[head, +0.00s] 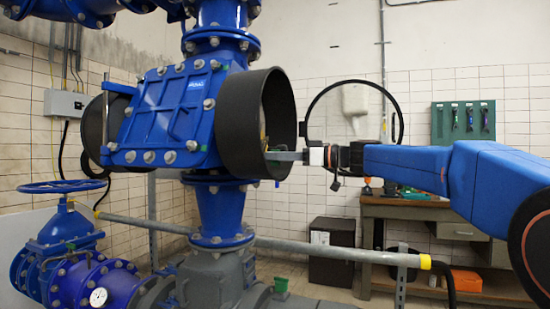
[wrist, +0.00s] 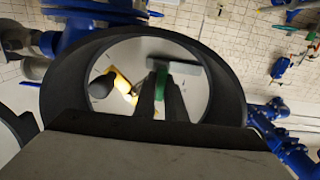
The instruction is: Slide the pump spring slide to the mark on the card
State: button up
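My gripper (wrist: 163,88) reaches through the open end of the black round housing (wrist: 228,77) on the blue pump body. In the head view the black housing (head: 237,135) hides the fingertips. In the wrist view two dark fingers stand on either side of a green part (wrist: 163,68), which looks like the slide's grip. I cannot tell whether they press on it. A grey bar (wrist: 185,67) lies crosswise just beyond the fingertips. A yellow piece (wrist: 122,82) with a pale patch beside it lies left of the fingers. No mark on a card can be made out.
The black rim surrounds my gripper closely. Blue pipes and a valve handwheel (head: 63,187) stand at the left. A grey rail (head: 330,249) crosses low in front. A workbench (head: 420,212) and a green tool board (head: 463,121) are at the back right.

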jog(key=o, duration=0.4)
jog(key=shift+w+d, duration=0.1)
jog(key=shift+c, duration=0.2)
jog(key=v, duration=1.7)
jog(key=shift+d, duration=0.15)
